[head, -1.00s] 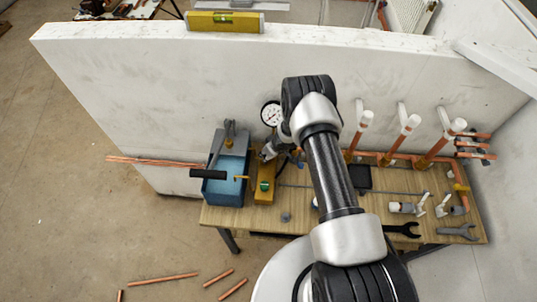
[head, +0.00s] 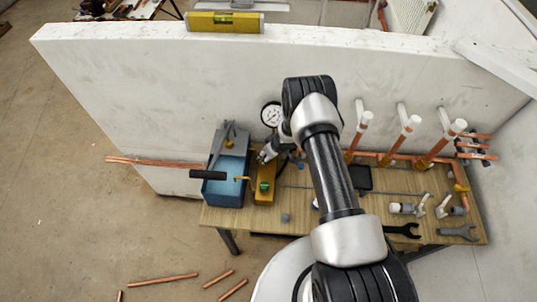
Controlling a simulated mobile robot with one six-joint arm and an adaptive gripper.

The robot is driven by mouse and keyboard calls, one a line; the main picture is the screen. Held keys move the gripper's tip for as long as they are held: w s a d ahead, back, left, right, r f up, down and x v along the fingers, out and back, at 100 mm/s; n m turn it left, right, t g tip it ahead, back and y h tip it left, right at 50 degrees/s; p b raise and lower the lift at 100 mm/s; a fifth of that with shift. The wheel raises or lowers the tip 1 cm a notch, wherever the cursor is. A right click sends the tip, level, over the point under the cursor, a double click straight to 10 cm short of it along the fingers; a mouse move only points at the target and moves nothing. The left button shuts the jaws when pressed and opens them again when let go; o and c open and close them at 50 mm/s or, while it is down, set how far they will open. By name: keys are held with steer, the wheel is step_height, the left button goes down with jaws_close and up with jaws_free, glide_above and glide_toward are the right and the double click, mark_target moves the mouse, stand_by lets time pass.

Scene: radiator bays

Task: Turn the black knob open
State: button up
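My gripper (head: 266,153) is small in the head view, pointing down and left at the far end of the yellow block (head: 265,190), close below the pressure gauge. I cannot tell whether its fingers are open or shut, or whether they touch anything. I cannot make out a black knob; it may be hidden by the gripper or too small to see. A green knob (head: 264,187) shows on top of the yellow block. The round white pressure gauge (head: 271,115) stands behind the gripper.
A blue tank (head: 226,185) with a black-gripped lever (head: 208,174) stands left of the yellow block on the wooden bench (head: 240,218). Copper pipes with white ends (head: 404,135) rise at the right. Wrenches (head: 403,230) lie near the front edge. A white wall (head: 180,90) stands behind.

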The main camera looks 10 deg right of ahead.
steer(key=v, duration=1.2)
stand_by(0.4)
